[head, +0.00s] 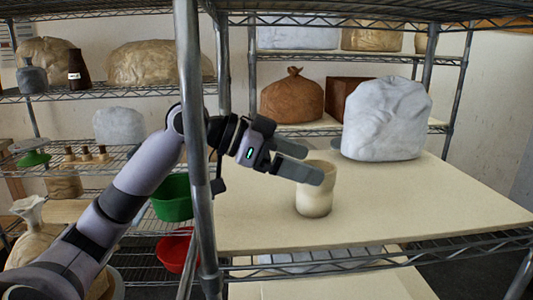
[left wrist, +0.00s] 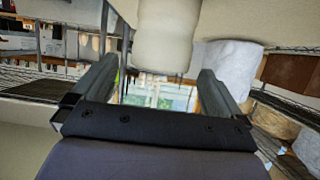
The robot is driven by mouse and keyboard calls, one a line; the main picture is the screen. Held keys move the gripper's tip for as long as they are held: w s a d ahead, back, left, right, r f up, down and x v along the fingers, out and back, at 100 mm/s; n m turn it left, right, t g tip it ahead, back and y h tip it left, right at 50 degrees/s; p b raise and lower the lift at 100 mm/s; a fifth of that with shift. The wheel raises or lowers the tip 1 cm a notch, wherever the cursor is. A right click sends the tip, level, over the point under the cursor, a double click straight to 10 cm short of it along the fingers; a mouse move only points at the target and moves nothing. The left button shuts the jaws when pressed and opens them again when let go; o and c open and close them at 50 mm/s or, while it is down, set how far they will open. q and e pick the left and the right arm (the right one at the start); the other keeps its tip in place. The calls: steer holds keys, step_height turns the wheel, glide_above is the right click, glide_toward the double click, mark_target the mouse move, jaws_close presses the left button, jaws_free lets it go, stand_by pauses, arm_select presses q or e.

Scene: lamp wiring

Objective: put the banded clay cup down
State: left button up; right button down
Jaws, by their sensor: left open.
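The banded clay cup (head: 314,203) is cream with a paler lower part. It stands upright on the pale board (head: 410,210) of the shelf in the head view. My left gripper (head: 311,163) reaches in from the left, its fingers level with the cup's upper part and covering some of its rim. The fingers are apart. In the left wrist view the cup (left wrist: 163,38) shows upside down at the top, between the lines of the two open fingers (left wrist: 158,66). I cannot tell whether a finger touches it. My right gripper is not in view.
A white sack (head: 387,120) sits behind the cup to the right, with a brown tied sack (head: 292,98) farther back. A metal shelf post (head: 197,150) stands close in front of my left arm. The board is clear right of the cup.

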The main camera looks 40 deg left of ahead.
arm_select(q)
steer(key=b+v, duration=0.1)
steer(key=v, duration=0.6)
steer(key=shift+b, duration=0.4)
steer(key=shift+w, duration=0.1)
